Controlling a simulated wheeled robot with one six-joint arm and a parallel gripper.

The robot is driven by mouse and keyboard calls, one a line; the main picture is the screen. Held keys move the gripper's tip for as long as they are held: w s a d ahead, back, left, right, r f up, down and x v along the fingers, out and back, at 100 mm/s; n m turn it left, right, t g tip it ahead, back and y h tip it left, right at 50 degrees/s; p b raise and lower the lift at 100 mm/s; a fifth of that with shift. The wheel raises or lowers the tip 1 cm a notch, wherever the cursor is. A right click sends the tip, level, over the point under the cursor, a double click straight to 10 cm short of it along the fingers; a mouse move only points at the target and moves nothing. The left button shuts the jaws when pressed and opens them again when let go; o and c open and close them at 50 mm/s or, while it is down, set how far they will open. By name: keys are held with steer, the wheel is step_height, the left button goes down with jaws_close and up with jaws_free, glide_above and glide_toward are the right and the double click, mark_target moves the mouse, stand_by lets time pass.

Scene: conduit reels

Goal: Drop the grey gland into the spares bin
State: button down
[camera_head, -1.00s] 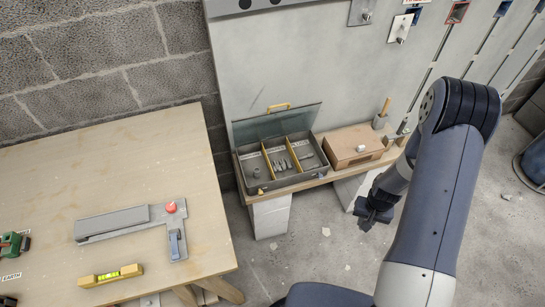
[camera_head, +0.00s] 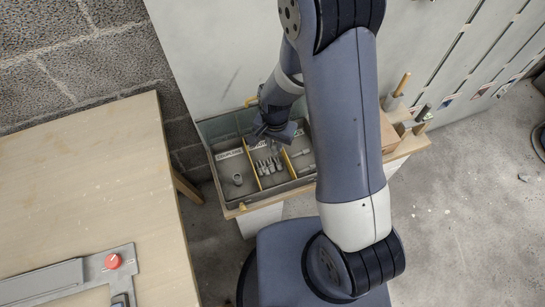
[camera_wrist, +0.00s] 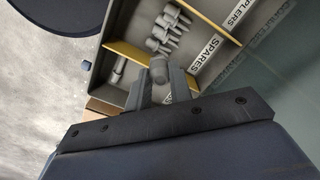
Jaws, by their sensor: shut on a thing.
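My gripper (camera_head: 274,132) is over the back part of a grey open-lidded case with compartments. In the wrist view it is shut on the grey gland (camera_wrist: 158,68), a short grey piece between the fingertips. The middle compartment is the spares bin (camera_wrist: 192,24), labelled SPARES (camera_wrist: 208,54). Several grey pieces (camera_wrist: 168,28) lie in it, and they also show in the head view (camera_head: 268,165). In the wrist view the gland appears against the yellow divider (camera_wrist: 125,49) beside that compartment. The height of the gland above the case is hard to tell.
The left compartment, labelled COUPLERS (camera_head: 229,153), holds a grey coupler (camera_head: 238,180). The right compartment holds a slim grey piece (camera_wrist: 118,70). A wooden table (camera_head: 95,190) with a grey fixture and red knob (camera_head: 112,261) stands at left. My arm hides part of the bench.

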mark_target(274, 152)
steer(key=shift+w+a+f, duration=0.1)
steer(key=shift+a+f, duration=0.1)
step_height(274, 152, down, 6)
steer(key=b, duration=0.4)
steer(key=shift+r, duration=0.2)
steer(key=c, duration=1.2)
jaws_free()
steer(key=shift+r, duration=0.1)
step_height(274, 152, up, 8)
steer(key=shift+f+p, duration=0.25)
steer(key=shift+p, duration=0.05)
